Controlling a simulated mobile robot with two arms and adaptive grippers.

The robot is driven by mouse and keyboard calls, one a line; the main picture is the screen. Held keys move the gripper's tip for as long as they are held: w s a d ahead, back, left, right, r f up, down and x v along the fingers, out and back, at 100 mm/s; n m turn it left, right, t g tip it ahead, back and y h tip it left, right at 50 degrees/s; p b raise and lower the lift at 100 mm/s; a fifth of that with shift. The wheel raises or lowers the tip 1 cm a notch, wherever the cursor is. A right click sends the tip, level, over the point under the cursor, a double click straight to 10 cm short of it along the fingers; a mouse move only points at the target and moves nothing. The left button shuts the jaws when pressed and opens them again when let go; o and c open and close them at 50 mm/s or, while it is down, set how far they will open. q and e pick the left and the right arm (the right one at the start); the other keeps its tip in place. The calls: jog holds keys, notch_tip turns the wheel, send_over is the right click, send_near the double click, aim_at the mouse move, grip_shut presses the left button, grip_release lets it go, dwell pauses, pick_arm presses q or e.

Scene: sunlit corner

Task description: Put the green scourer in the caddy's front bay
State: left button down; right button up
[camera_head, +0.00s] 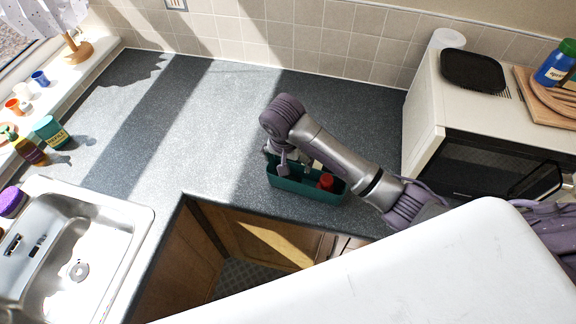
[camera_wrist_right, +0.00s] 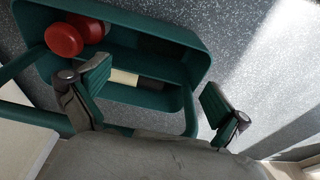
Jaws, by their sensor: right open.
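The green caddy (camera_head: 310,190) stands on the grey counter near its front edge, and it also fills the upper left of the right wrist view (camera_wrist_right: 190,45). My right gripper (camera_head: 290,167) is at the left part of the caddy in the head view, pointing down, partly hiding it. In the wrist view my right gripper (camera_wrist_right: 152,95) is open, its two fingers apart over the caddy's rim with nothing seen gripped. I cannot make out a green scourer for certain in either view.
A red-topped item (camera_head: 326,181) and a cream and dark piece (camera_wrist_right: 135,79) are in the caddy. A microwave (camera_head: 425,105) stands right. A sink (camera_head: 75,250) with a purple object (camera_head: 12,200) and a teal container (camera_head: 50,131) are left. The middle counter is clear.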

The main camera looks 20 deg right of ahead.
notch_tip(320, 180, up, 10)
jog(key=s, duration=0.1)
jog(key=shift+s+a+r+p, duration=0.15)
jog(key=shift+a+p, duration=0.2)
jog(key=shift+a, duration=0.1)
jog(key=shift+a, duration=0.1)
